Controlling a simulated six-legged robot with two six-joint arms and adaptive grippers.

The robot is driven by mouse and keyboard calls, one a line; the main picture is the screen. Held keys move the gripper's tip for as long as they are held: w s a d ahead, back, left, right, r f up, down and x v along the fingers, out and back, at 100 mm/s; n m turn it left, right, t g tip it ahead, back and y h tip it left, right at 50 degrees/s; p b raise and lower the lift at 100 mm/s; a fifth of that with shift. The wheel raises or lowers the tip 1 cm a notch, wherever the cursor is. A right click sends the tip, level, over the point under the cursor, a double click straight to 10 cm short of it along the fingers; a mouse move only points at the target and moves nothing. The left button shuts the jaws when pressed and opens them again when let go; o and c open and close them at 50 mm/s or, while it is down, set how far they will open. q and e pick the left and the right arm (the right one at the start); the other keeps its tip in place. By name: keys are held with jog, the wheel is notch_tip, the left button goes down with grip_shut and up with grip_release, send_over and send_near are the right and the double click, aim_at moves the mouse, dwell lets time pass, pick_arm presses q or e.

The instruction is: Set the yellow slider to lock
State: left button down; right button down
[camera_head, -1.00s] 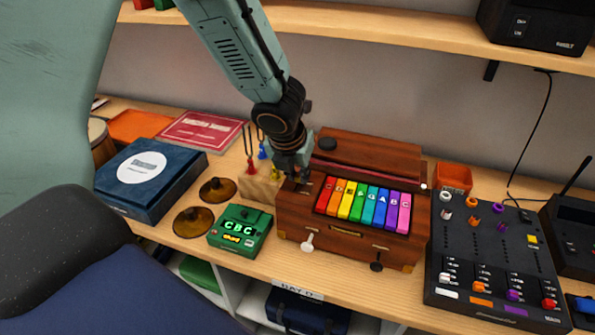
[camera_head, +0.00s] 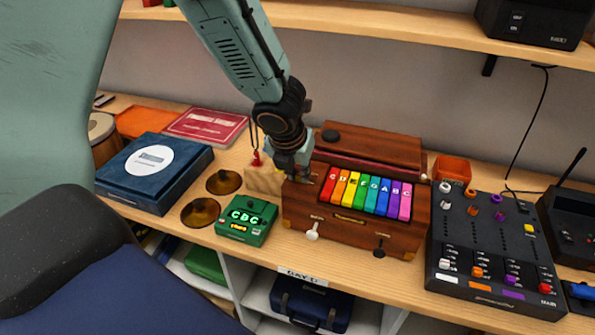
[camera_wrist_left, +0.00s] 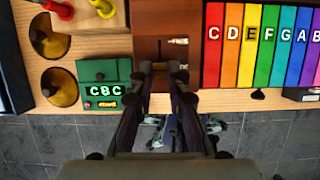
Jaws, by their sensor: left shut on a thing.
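A brown wooden instrument box (camera_head: 350,239) with rainbow keys stands on the bench. My left gripper (camera_head: 299,177) is at the left end of its top, beside the red key, pointing down. In the left wrist view, the left gripper (camera_wrist_left: 162,68) is shut on a small part at the box's left end, just left of the keys. The fingers hide most of that part. A small yellow-gold piece (camera_wrist_left: 182,76) shows beside the right finger, with a pale label strip (camera_wrist_left: 178,41) above it. I cannot read the strip or tell the slider's position.
A green device (camera_head: 246,222) and brass discs (camera_head: 223,182) lie left of the box. A wooden block (camera_head: 262,181) with a red fork stands close behind the gripper. A black mixer (camera_head: 490,250) stands right. The bench's front edge is close to the box.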

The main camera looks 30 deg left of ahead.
pick_arm(q)
jog(key=c, duration=1.3)
grip_release()
jog(key=shift+s+d, duration=0.1)
jog(key=shift+s, duration=0.1)
jog(key=shift+w, duration=0.1)
jog(key=shift+w, duration=0.1)
jog(key=v, duration=1.2)
jog(key=shift+s, duration=0.2)
jog(key=shift+w+f, duration=0.1)
jog(key=shift+w, duration=0.05)
